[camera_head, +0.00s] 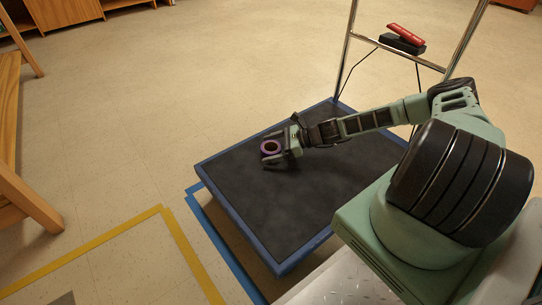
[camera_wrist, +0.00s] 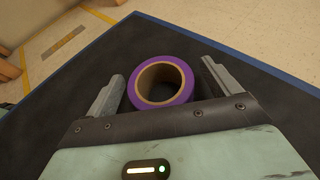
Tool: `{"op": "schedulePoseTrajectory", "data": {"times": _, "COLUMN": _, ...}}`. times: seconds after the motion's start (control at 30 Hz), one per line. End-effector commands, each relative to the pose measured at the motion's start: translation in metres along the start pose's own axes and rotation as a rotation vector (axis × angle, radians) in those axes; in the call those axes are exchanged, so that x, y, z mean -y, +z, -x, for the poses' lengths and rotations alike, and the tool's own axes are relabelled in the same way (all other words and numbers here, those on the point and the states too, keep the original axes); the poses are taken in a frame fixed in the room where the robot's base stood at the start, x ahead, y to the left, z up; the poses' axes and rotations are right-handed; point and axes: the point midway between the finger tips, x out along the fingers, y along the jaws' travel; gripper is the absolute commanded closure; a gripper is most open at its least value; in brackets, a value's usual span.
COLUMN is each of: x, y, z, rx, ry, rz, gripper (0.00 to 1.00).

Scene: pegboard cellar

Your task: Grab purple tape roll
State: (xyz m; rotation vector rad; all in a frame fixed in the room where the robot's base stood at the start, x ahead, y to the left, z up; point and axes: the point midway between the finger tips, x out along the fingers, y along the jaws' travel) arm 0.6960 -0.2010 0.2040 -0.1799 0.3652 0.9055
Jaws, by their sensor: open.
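The purple tape roll (camera_head: 271,148) lies flat on the black top of a low blue-edged platform (camera_head: 240,195), toward its left part. In the wrist view the tape roll (camera_wrist: 161,101) shows its purple outer ring and brown core, with the hole facing up. My gripper (camera_head: 276,150) is at the roll, its arm reaching in from the right. In the wrist view my gripper (camera_wrist: 164,80) is open, with one finger left of the roll and the other right of it. The roll's near edge meets the gripper's dark front edge in the picture.
A metal frame (camera_head: 349,45) stands behind the platform, with a red object (camera_head: 406,34) on a black box. Wooden furniture (camera_head: 22,195) is at the left. Yellow tape (camera_head: 95,250) marks the floor. The platform top around the roll is clear.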

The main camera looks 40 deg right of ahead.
Motion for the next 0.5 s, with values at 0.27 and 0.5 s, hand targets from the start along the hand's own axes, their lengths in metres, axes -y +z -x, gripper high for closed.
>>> {"op": "schedulePoseTrajectory", "data": {"times": 0.27, "x": 0.0000, "y": 0.0007, "z": -0.0007, "rx": 0.000, "ry": 0.000, "rz": 0.000, "gripper": 0.25}}
{"op": "schedulePoseTrajectory", "data": {"times": 0.5, "x": 0.0000, "y": 0.0008, "z": -0.0006, "rx": 0.000, "ry": 0.000, "rz": 0.000, "gripper": 0.62}}
